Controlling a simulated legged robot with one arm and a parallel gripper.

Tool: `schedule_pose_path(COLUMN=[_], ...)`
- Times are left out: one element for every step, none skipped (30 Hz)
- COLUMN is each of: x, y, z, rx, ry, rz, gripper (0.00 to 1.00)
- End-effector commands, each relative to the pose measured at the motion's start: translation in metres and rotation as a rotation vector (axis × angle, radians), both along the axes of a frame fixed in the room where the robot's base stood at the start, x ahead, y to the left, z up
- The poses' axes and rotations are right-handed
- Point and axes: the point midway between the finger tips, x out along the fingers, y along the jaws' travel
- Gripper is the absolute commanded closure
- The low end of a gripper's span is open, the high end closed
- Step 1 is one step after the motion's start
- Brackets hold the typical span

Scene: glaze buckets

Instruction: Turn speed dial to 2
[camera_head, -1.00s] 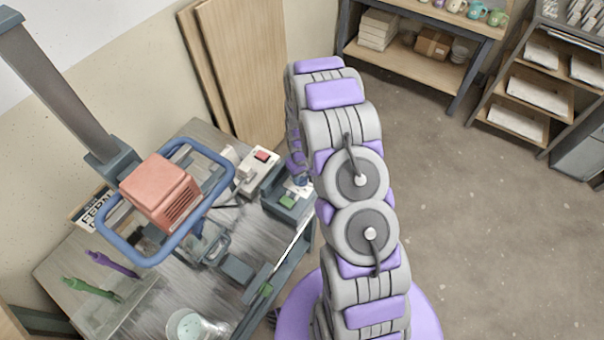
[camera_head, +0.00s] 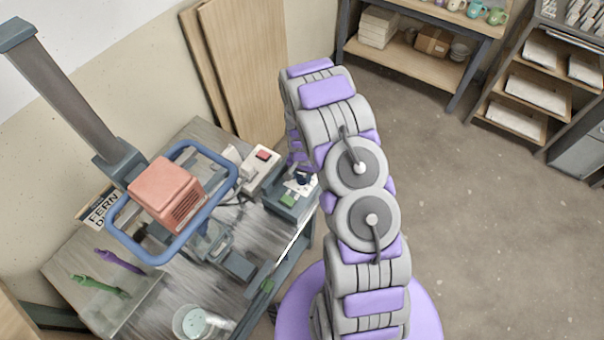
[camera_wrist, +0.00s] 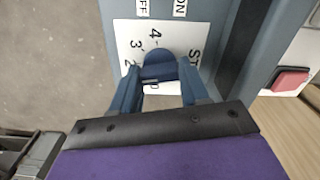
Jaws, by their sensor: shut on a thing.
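The speed dial (camera_wrist: 158,68) is a dark blue knob on a white scale plate (camera_wrist: 128,38) in the wrist view. Numbers 4, 3 and part of a 2 show on the plate's left side, with part of a lettered label at right. My gripper (camera_wrist: 158,80) is shut on the dial, one finger on each side of it. The knob and fingers hide part of the scale, so the dial's exact setting is unclear. In the head view, the dial (camera_head: 301,180) is small on the grey control box (camera_head: 284,208), beside my arm.
ON and OFF labels (camera_wrist: 180,8) sit above the plate. A pale box with a red switch (camera_head: 263,155) stands behind the control box. A mixer with a salmon motor (camera_head: 167,193) and blue ring guard stands on the bench. The floor at right is clear.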

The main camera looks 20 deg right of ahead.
Motion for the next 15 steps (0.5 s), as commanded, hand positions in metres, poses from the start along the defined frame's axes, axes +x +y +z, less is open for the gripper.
schedule_pose_path(x=[0.005, 0.0051, 0.0052, 0.0052, 0.0052, 0.0053, 0.0053, 0.0054, 0.0056, 0.0055, 0.0056, 0.0057, 0.0057, 0.0058, 0.0058], y=[-0.0014, -0.0014, -0.0012, -0.0012, -0.0012, -0.0012, -0.0012, -0.0012, -0.0012, -0.0012, -0.0012, -0.0013, -0.0013, -0.0014, -0.0014], z=[0.0029, 0.0029, 0.0029, 0.0028, 0.0028, 0.0028, 0.0028, 0.0028, 0.0028, 0.0028, 0.0028, 0.0028, 0.0028, 0.0029, 0.0028], rx=[-0.003, -0.003, -0.003, -0.004, -0.004, -0.004, -0.004, -0.004, -0.004, -0.004, -0.004, -0.004, -0.003, -0.003, -0.003], ry=[-0.013, -0.013, -0.013, -0.014, -0.014, -0.014, -0.014, -0.015, -0.015, -0.015, -0.015, -0.015, -0.016, -0.016, -0.016], rz=[-0.03, -0.05, -0.074, -0.091, -0.106, -0.125, -0.137, -0.15, -0.165, -0.174, -0.183, -0.194, -0.2, -0.205, -0.21], gripper=[0.86, 0.86, 0.86, 0.86, 0.86, 0.86, 0.86, 0.86, 0.86, 0.86, 0.86, 0.86, 0.86, 0.86, 0.86])
